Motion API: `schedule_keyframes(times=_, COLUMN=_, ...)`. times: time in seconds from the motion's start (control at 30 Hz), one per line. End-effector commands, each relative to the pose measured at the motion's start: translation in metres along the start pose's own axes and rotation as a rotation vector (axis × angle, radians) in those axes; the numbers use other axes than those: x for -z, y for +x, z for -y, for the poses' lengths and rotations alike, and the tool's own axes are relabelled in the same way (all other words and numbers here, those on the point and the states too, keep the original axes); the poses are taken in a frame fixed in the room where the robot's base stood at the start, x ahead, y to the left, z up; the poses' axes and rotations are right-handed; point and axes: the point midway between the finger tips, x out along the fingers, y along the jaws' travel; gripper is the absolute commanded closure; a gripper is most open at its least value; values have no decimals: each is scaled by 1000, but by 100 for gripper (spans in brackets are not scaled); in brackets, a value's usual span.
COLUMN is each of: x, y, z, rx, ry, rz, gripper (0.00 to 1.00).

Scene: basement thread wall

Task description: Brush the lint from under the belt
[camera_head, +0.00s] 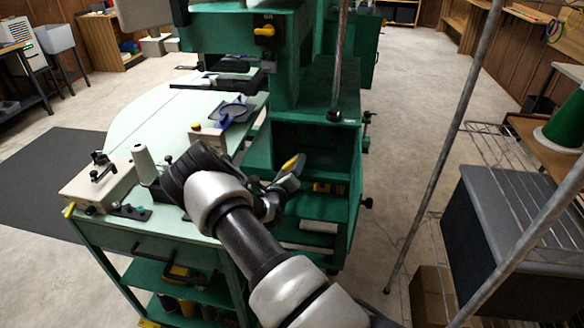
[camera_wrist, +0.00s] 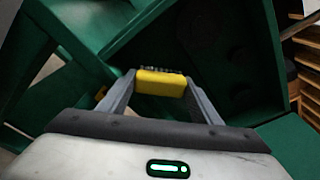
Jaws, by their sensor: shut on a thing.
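My gripper (camera_head: 284,174) is shut on a yellow brush (camera_head: 294,162) in front of the open lower bay of the green machine (camera_head: 318,95). In the wrist view the brush (camera_wrist: 160,83) lies crosswise between both fingers of my gripper (camera_wrist: 161,90), with short dark bristles facing away from me. Beyond the bristles are dark green panels of the machine (camera_wrist: 225,60). I cannot make out the belt or any lint; the inside of the bay is dark and partly hidden by my arm.
A slanted metal pole (camera_head: 440,150) and grey bin (camera_head: 510,215) stand right. Floor between is clear.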

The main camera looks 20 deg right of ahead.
Motion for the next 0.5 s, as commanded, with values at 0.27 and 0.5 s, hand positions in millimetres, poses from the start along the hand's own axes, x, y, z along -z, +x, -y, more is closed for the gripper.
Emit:
schedule_keyframes(times=0.27, x=0, y=6, z=0, rx=1, ry=0, rz=1, gripper=60)
schedule_keyframes(times=0.5, x=-1, y=11, z=0, rx=1, ry=0, rz=0, gripper=60)
